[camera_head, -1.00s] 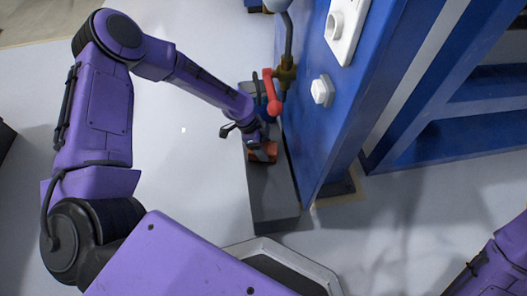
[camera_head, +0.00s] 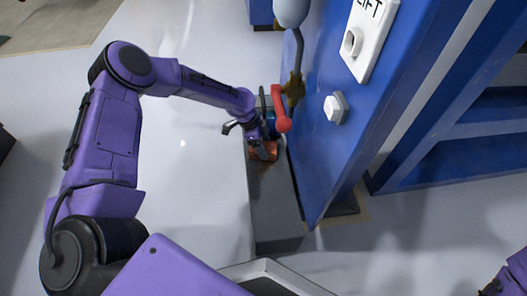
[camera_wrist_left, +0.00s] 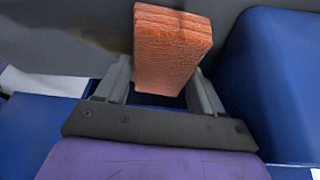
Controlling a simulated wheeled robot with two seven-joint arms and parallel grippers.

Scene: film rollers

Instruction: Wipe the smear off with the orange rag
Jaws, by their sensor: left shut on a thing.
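The orange rag (camera_head: 263,151) is a folded block held low at the grey ledge (camera_head: 274,205) beside the blue machine. My left gripper (camera_head: 262,140) is shut on the rag. In the left wrist view the rag (camera_wrist_left: 170,50) stands between the two fingers of my left gripper (camera_wrist_left: 160,88). A brownish smear (camera_wrist_left: 105,33) shows on the grey surface in the left wrist view, left of the rag and partly hidden by it. My right gripper is out of view; only part of my right arm shows at the lower right.
A red lever (camera_head: 281,108) and a brass fitting (camera_head: 293,88) are close to the left gripper, on the blue machine (camera_head: 325,160). A white LIFT plate (camera_head: 366,35) and a hex bolt (camera_head: 336,108) are on its face. Open floor (camera_head: 190,190) lies left of the ledge.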

